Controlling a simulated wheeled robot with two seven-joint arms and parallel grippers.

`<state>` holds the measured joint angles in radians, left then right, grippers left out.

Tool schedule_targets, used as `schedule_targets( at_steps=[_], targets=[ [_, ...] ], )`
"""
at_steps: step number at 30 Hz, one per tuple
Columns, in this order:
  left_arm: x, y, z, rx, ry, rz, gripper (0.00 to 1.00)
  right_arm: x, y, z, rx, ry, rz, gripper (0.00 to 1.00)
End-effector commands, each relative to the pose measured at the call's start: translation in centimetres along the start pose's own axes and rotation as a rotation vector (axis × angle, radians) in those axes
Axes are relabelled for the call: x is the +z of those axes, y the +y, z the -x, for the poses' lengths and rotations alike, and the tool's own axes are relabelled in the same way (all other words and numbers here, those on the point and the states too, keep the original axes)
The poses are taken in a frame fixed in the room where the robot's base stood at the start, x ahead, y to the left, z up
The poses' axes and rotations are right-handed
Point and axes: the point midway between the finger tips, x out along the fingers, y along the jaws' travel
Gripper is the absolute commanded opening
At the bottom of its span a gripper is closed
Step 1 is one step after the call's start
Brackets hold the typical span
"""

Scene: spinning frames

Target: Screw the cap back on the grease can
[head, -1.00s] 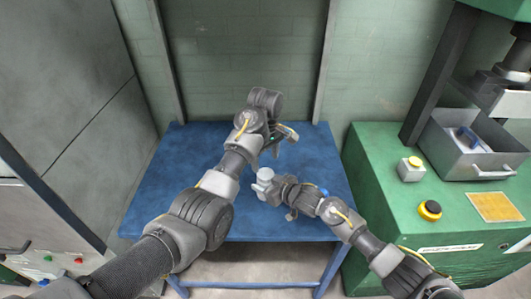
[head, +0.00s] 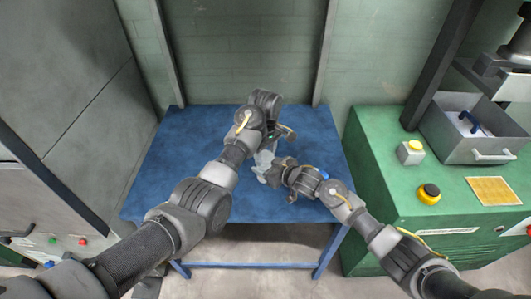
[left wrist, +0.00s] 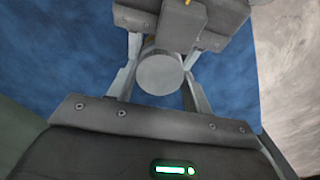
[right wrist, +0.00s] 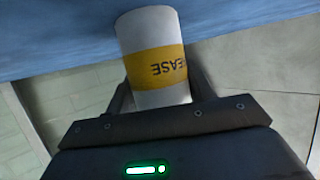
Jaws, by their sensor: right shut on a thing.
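The grease can is a pale cylinder with a yellow band lettered "EASE" in the right wrist view (right wrist: 155,60). My right gripper (head: 270,172) is shut on it, one finger on each side. A round, flat pale grey top (left wrist: 160,73) shows in the left wrist view between the fingers of my left gripper (left wrist: 160,62). I cannot tell whether it is the loose cap or the can's own top, nor whether the fingers press on it. In the head view my left gripper (head: 271,145) is right above and beside the can (head: 264,160), which is partly hidden.
The blue table (head: 180,150) under both grippers looks bare. A green wall (head: 240,55) closes off the back.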

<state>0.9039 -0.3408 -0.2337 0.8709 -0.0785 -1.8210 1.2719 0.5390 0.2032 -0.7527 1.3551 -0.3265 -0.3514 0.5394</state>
Motion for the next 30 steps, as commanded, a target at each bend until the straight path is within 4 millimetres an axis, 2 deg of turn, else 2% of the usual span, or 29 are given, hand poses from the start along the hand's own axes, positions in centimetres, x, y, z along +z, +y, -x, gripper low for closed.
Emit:
schedule_targets(
  at_steps=[1,5,8,11,18,21,30],
  targets=[
    [0.0,0.01,0.02,0.0,0.0,0.0,0.37,-0.01,0.0,0.0,0.0,0.0,0.0,0.0],
    [0.0,0.01,0.03,0.0,0.0,0.0,0.22,-0.01,0.0,0.0,0.0,0.0,0.0,0.0],
    [0.0,0.02,0.03,0.0,0.0,-0.026,0.22,-0.01,0.0,0.0,0.0,0.0,0.0,0.0],
    [-0.02,0.01,0.03,0.001,-0.001,-0.18,0.21,-0.01,-0.01,0.0,0.0,0.0,0.0,0.0],
    [-0.02,0.03,0.02,0.001,0.0,-0.717,0.21,-0.01,-0.01,0.0,0.0,0.0,0.0,0.0],
    [-0.02,0.03,0.02,0.001,0.0,-0.824,0.21,-0.01,-0.01,0.0,0.0,0.0,0.0,0.0],
    [-0.02,0.03,0.02,0.001,0.001,-0.849,0.21,0.0,0.0,0.0,0.0,0.0,0.0,0.0]
  ],
)
